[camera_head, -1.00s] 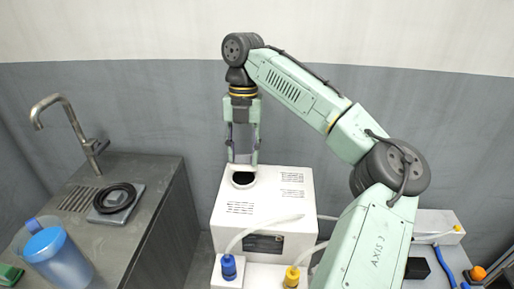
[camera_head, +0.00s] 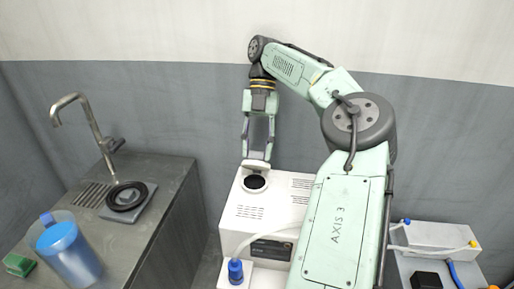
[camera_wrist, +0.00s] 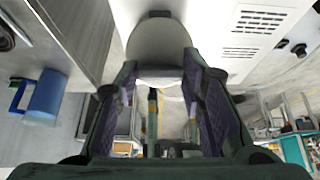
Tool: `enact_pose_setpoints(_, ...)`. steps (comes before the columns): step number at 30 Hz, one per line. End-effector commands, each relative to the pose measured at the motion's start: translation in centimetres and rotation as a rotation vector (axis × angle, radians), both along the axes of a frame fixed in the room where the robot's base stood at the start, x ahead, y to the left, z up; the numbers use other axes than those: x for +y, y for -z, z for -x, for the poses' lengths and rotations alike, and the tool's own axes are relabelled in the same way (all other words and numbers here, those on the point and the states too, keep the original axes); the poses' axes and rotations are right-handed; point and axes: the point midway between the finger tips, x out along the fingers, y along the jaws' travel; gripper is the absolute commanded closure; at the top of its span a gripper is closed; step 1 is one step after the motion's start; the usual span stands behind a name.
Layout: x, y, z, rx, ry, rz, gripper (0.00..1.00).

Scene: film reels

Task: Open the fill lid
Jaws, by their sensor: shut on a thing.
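The white machine (camera_head: 240,200) stands at the middle of the head view, with a round dark fill opening (camera_head: 255,183) in its top. The pale fill lid (camera_head: 256,166) is raised at the far edge of that opening, so the opening shows. My gripper (camera_head: 257,158) hangs down from above and is shut on the lid. In the wrist view the lid (camera_wrist: 160,42) is a rounded pale plate held between the fingertips of my gripper (camera_wrist: 159,72).
A dark counter (camera_head: 150,190) with a tap (camera_head: 90,120), a black ring-shaped coil (camera_head: 127,196) and a blue jug (camera_head: 68,252) stands at left. A blue-capped fitting (camera_head: 235,270) stands before the machine. A white box (camera_head: 435,236) is at right. My arm hides the machine's right side.

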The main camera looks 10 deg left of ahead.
Motion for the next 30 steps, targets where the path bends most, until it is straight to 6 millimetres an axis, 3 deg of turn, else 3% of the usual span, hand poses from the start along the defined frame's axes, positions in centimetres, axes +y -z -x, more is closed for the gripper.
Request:
enact_pose_setpoints(10,0.03,0.13,0.09,0.006,-0.003,0.001,1.0)
enact_pose_setpoints(11,0.03,0.14,0.09,0.006,-0.003,0.001,0.63)
enact_pose_setpoints(19,0.02,0.09,0.05,0.004,-0.003,0.001,0.45)
enact_pose_setpoints(30,0.01,0.05,0.03,0.002,-0.001,0.0,0.43)
